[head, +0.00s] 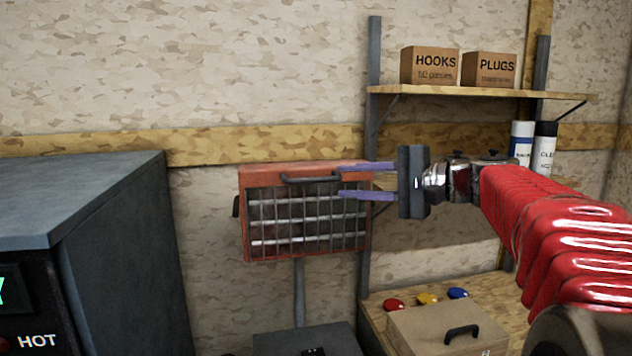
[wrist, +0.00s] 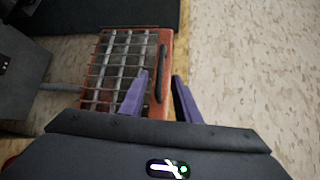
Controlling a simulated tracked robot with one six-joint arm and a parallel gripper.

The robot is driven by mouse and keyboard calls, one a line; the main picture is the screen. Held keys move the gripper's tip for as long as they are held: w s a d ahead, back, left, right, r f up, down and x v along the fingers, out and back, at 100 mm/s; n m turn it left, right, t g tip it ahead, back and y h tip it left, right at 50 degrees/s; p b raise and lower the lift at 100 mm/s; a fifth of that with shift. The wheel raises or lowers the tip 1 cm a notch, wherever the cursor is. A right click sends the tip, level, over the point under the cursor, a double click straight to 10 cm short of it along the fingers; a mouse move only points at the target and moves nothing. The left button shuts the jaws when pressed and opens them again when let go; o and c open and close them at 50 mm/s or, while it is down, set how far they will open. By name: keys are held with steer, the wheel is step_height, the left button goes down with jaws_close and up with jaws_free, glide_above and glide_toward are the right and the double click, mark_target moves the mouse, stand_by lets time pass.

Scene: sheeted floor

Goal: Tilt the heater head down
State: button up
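The heater head (head: 305,215) is an orange box with a wire grille, on a grey post in the head view. A dark handle (head: 310,179) runs along its top front edge. My gripper (head: 342,180) is open, its two purple fingers apart, reaching in from the right at the heater's upper right. My gripper (wrist: 160,80) appears empty there. I cannot tell whether a finger touches the heater.
A dark cabinet (head: 90,240) stands at the left. A wooden shelf (head: 480,92) with two boxes is at the back right. A workbench (head: 400,300) with coloured buttons and a tan case (head: 447,328) is below my arm. The wall is close behind the heater.

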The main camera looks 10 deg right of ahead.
mark_target(318, 181)
steer(key=x, duration=0.9)
steer(key=shift+w+a, duration=0.15)
steer(key=shift+w, duration=0.05)
jaws_close()
steer(key=shift+f, duration=0.1)
stand_by(0.5)
